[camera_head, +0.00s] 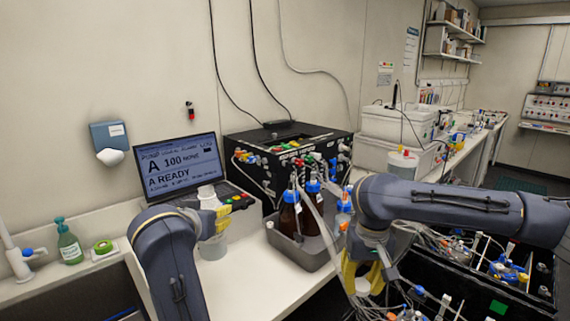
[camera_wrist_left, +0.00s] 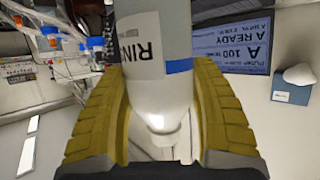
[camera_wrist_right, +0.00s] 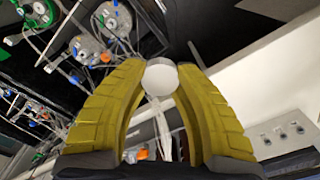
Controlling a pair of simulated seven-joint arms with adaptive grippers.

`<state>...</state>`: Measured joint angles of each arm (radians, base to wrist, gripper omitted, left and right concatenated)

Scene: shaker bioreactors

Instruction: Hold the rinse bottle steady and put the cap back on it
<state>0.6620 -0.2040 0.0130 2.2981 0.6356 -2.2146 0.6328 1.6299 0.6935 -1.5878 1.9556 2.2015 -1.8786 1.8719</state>
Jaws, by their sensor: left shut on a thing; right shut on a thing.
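The rinse bottle (camera_head: 213,246) is white and stands upright on the bench in front of the screen. My left gripper (camera_head: 222,217) is shut around its upper body. In the left wrist view the bottle (camera_wrist_left: 165,45) shows the letters "RIN" and a blue band between the yellow fingers (camera_wrist_left: 155,85). My right gripper (camera_head: 363,278) is well to the right of the bottle, over the dark crate side. In the right wrist view a round white cap (camera_wrist_right: 160,77) is pinched between its fingertips (camera_wrist_right: 160,85). The cap is apart from the bottle.
A grey metal tray (camera_head: 290,252) with brown bottles (camera_head: 288,219) and tubing stands between the two grippers. The black pump box (camera_head: 262,147) and the screen (camera_head: 180,165) are behind. A green bottle (camera_head: 69,245) and green tape roll (camera_head: 103,247) are at left.

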